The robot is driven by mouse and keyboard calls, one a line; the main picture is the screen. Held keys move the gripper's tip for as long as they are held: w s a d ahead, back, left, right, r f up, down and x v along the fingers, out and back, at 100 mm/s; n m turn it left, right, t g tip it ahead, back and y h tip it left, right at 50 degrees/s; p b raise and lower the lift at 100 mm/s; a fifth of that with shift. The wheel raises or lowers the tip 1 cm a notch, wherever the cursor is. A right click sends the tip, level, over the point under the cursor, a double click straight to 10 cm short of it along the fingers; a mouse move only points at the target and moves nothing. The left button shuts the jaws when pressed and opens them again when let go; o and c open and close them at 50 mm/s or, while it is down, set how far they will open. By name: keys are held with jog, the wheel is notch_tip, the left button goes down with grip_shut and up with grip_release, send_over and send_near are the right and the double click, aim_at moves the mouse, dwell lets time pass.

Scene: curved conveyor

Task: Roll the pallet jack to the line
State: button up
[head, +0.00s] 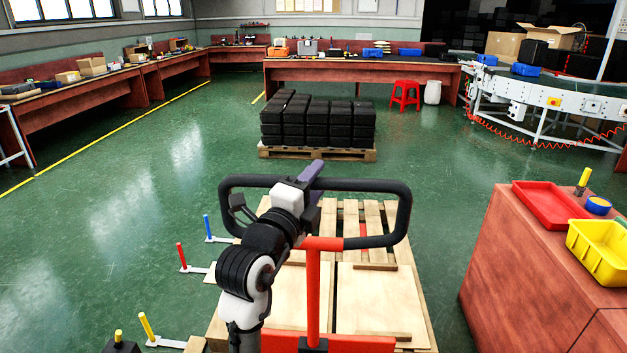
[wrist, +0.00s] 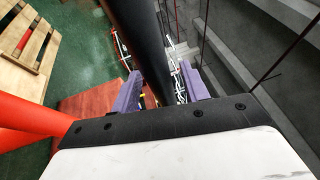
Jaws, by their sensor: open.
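The pallet jack (head: 313,290) stands in front of me, with a red shaft and a black loop handle (head: 375,186). Wooden pallets and flat boards (head: 375,300) lie in front of and around its shaft. The conveyor line (head: 545,97) curves at the far right.
A pallet of black crates (head: 317,125) stands ahead. A red-brown cabinet (head: 520,265) with a red tray and yellow bin is close on the right. Colored posts on flat feet (head: 182,257) stand at left. Green floor is clear to the left and ahead right.

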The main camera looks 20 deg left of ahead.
grip_shut()
jog(key=shift+f, duration=0.1)
dwell(0.3)
